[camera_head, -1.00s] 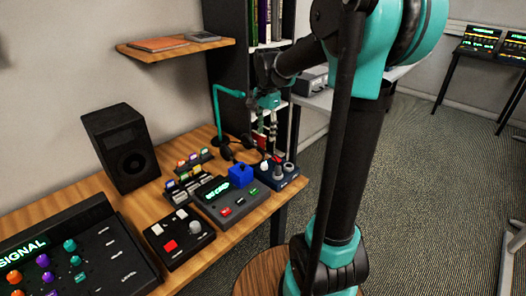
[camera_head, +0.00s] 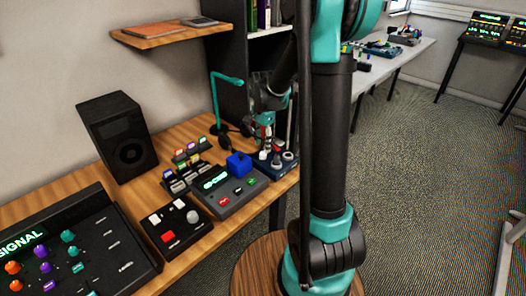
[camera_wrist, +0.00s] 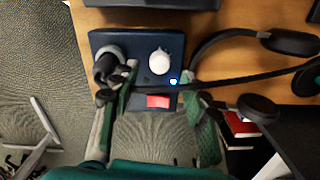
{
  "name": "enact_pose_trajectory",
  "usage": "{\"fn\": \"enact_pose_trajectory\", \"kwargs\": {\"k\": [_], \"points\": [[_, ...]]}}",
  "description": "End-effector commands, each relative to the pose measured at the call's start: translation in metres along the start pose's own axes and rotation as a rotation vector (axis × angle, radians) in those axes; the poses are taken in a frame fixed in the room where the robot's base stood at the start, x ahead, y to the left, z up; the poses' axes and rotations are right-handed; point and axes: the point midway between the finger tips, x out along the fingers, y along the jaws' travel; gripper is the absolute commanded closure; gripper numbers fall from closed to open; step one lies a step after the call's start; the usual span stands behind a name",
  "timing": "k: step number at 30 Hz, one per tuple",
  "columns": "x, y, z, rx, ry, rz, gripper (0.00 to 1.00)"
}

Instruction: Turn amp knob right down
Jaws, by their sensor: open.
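The amp is a dark blue box (camera_head: 263,167) at the right end of the wooden desk; it also shows in the wrist view (camera_wrist: 104,41). On it the wrist view shows a white knob (camera_wrist: 160,62), a grey and black knob (camera_wrist: 107,58), a lit blue light (camera_wrist: 173,81) and a red switch (camera_wrist: 158,101). My gripper (camera_wrist: 159,80) is open above the amp, with its green fingers spread either side of the light and switch. The white knob shows between and just beyond the fingertips. The left finger partly covers the grey knob. I cannot tell whether the fingers touch anything.
Headphones (camera_wrist: 290,42) lie close to the right finger, their dark band crossing toward it. A blue cube (camera_head: 238,164) sits on the neighbouring device, left of the amp. A teal lamp (camera_head: 213,100) stands behind. The desk's right edge is close to the amp.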

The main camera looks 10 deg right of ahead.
Motion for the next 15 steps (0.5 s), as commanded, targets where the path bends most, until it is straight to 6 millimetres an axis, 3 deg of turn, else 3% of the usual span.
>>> {"fn": "enact_pose_trajectory", "kwargs": {"k": [6, 15], "points": [[0.029, 0.000, 0.000, 0.000, 0.000, 0.000, 0.55], [0.040, 0.000, 0.000, 0.000, 0.000, 0.000, 0.55]]}}
